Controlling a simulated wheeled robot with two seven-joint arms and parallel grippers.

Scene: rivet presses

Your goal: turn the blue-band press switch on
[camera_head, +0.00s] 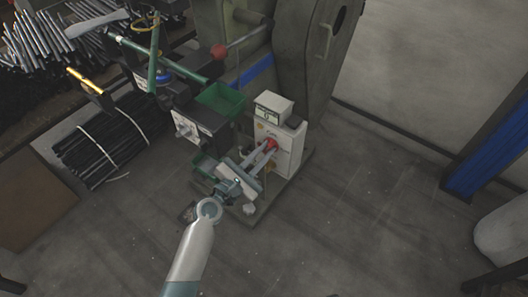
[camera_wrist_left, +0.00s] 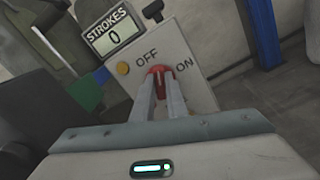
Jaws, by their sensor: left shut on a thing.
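The press with a blue band (camera_head: 253,73) stands at the top middle of the head view. Its pale switch box (camera_head: 289,150) carries a red switch knob (camera_head: 271,143). In the left wrist view, the red knob (camera_wrist_left: 158,74) sits below the printed words OFF and ON. My left gripper (camera_head: 267,149) reaches the front of the box, and its two fingers are shut on the knob, one on each side. The fingers partly hide the knob, so I cannot tell which word it points to. My right gripper is not in view.
A counter (camera_wrist_left: 114,37) marked STROKES reads 0 above the switch, near a yellow button (camera_wrist_left: 123,68). A green bin (camera_head: 220,99) and a red ball-ended lever (camera_head: 219,52) are to the left. Bundled dark rods (camera_head: 108,142) lie further left.

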